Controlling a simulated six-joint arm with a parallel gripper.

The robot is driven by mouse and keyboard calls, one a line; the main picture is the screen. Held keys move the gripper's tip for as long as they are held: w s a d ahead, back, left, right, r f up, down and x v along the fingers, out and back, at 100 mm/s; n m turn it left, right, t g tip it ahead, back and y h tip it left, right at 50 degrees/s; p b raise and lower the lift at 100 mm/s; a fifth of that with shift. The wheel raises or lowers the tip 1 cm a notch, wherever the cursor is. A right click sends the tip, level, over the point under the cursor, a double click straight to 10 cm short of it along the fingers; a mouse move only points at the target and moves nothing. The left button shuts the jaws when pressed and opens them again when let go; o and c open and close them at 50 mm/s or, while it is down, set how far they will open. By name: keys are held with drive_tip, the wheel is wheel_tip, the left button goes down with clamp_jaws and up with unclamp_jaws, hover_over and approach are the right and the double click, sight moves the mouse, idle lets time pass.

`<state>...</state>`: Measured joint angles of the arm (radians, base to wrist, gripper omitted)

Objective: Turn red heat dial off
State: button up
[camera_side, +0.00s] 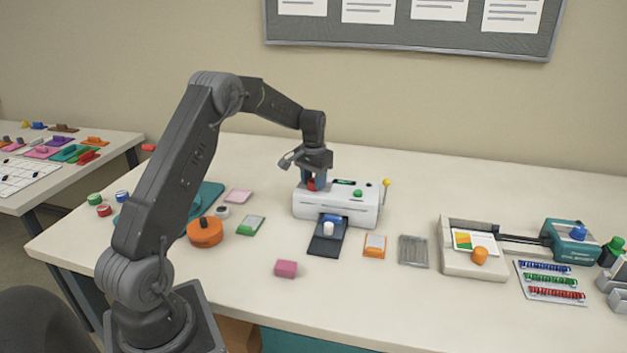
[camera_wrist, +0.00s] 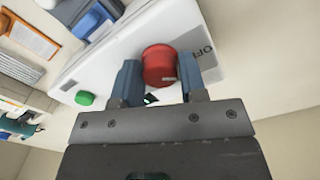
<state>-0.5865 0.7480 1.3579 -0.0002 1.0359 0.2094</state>
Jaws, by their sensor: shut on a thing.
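The white laminator (camera_side: 336,206) stands on the table in the side view, and its white body (camera_wrist: 110,56) fills much of the wrist view. The red heat dial (camera_wrist: 159,65) is on its top face, with the letters "OFF" (camera_wrist: 203,51) printed beside it. In the side view the red dial (camera_side: 311,184) shows between the fingers. My gripper (camera_wrist: 165,78) points down over the laminator's left end, with its blue-grey fingers on either side of the dial, shut on it. The dial's pointer mark cannot be made out clearly.
A green button (camera_side: 357,193) and a yellow-tipped lever (camera_side: 386,183) are on the laminator to the right of my gripper. A dark tray with a white knob (camera_side: 328,229) sits at its front. An orange round object (camera_side: 204,232) and a pink block (camera_side: 286,269) lie nearby.

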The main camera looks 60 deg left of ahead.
idle(0.4)
drive_tip(key=o, duration=0.9)
drive_tip(key=shift+r, duration=0.1)
wheel_tip(320, 180, up, 14)
drive_tip(key=shift+f, duration=0.15)
